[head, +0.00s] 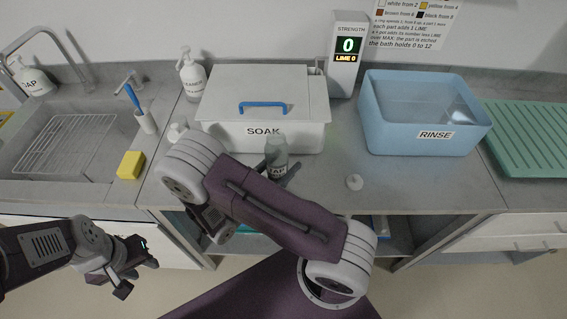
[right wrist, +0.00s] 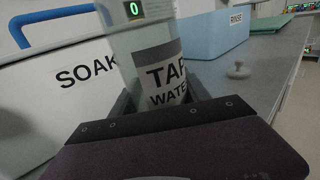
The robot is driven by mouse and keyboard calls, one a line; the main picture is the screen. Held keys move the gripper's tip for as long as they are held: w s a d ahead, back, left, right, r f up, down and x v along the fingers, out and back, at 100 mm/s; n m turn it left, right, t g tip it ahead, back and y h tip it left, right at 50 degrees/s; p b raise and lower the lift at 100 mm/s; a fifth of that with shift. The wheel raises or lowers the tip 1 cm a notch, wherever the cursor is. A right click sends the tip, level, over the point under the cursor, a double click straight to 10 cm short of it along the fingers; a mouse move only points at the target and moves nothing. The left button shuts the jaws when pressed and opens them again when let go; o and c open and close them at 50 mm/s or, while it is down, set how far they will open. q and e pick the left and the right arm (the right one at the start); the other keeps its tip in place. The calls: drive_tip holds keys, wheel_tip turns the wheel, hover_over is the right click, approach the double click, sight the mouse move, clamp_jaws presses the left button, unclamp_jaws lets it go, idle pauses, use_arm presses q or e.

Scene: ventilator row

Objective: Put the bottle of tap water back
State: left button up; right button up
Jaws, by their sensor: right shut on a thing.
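The clear bottle labelled TAP WATER (head: 276,153) is in front of the SOAK bath. My right gripper (head: 281,174) is shut on its lower part. In the right wrist view the bottle (right wrist: 150,50) stands between the two dark fingers, label facing the camera and slightly tilted in the picture. I cannot tell whether its base touches the counter. My right forearm hides part of the counter left of it. My left gripper (head: 138,262) is low at the left, in front of the counter edge, away from the bottle; its jaw opening is unclear.
The white SOAK bath (head: 225,140) with a blue-handled lid stands behind the bottle. The blue RINSE tub (head: 385,135) is to the right. A small white knobbed piece (head: 354,182) lies on the counter. A sink with a rack (head: 70,145) and yellow sponge (head: 131,165) is left.

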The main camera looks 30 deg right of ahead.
drive_tip(key=shift+s, duration=0.1)
drive_tip(key=shift+f, duration=0.1)
drive_tip(key=o, duration=1.6)
drive_tip(key=shift+r, duration=0.3)
drive_tip(key=b+v, duration=0.1)
drive_tip(key=v, duration=1.1)
